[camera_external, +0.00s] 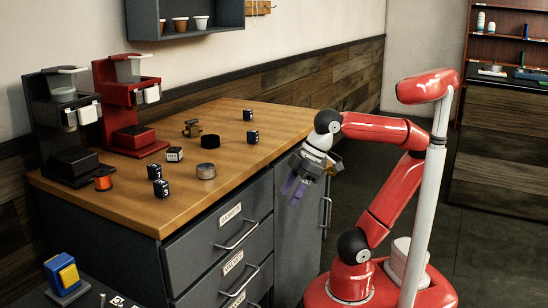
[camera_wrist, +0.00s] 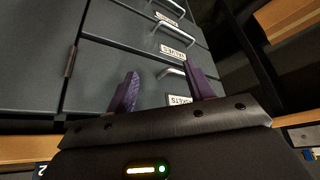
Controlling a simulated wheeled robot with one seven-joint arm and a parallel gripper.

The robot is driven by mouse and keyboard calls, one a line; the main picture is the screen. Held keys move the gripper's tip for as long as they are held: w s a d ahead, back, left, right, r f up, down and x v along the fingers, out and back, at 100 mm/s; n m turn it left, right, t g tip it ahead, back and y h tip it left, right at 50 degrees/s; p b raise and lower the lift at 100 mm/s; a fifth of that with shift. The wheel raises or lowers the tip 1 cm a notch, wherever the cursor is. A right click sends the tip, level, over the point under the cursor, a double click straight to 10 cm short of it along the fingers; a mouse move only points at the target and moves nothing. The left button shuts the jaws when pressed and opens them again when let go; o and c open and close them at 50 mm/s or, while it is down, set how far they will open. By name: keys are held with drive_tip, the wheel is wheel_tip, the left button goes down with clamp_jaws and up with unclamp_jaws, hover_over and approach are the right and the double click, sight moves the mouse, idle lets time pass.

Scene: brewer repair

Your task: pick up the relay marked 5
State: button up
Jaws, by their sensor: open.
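Several small black relay cubes with white markings stand on the wooden counter top (camera_external: 215,120). Two stand near the front left, an upper one (camera_external: 154,171) and a lower one (camera_external: 161,188) that seems to show a 3. One relay (camera_external: 175,154) is in the middle, and two more, a far one (camera_external: 248,114) and a nearer one (camera_external: 252,136), are toward the right. I cannot tell which is marked 5. My gripper (camera_external: 294,186) is open and empty, beside the counter's right front edge. In the wrist view its purple fingers (camera_wrist: 162,88) are apart, with drawer fronts beyond.
A black brewer (camera_external: 65,125) and a red brewer (camera_external: 118,100) stand at the counter's left. An orange spool (camera_external: 103,180), a metal tin (camera_external: 206,171), a black disc (camera_external: 210,141) and a brass part (camera_external: 192,128) lie among the relays. Drawer handles (camera_external: 237,236) stick out below.

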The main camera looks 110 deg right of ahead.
wheel_tip(320, 180, up, 20)
drive_tip(key=w+d+n+g+h+p, duration=0.1)
drive_tip(key=w+d+h, duration=0.15)
drive_tip(key=d, duration=0.35)
drive_tip(key=w+d+f+n+g+h, duration=0.1)
drive_tip(key=w+d+g, duration=0.15)
drive_tip(key=d, duration=0.35)
drive_tip(key=w+d+n+g+h+p, duration=0.1)
drive_tip(key=w+d+h, duration=0.1)
drive_tip(key=w+d, duration=0.35)
drive_tip(key=s+d+n+g+h+p, duration=0.2)
drive_tip(key=d+n+g+h, duration=0.3)
drive_tip(key=d+g, duration=1.1)
drive_tip(key=t+y, duration=0.1)
drive_tip(key=t, duration=0.4)
approach(246, 111)
drive_tip(key=shift+s+d+r+n, duration=0.1)
drive_tip(key=shift+d+r+n, duration=0.25)
drive_tip(key=shift+r, duration=0.3)
drive_tip(key=shift+s+f+b, duration=0.2)
drive_tip(key=shift+f+b, duration=0.15)
drive_tip(key=shift+f, duration=0.2)
drive_tip(key=x, duration=0.2)
drive_tip(key=b+x, duration=0.1)
drive_tip(key=x, duration=0.4)
drive_tip(key=shift+s+f+b, duration=0.1)
drive_tip(key=shift+f+b, duration=0.25)
drive_tip(key=c, duration=1.1)
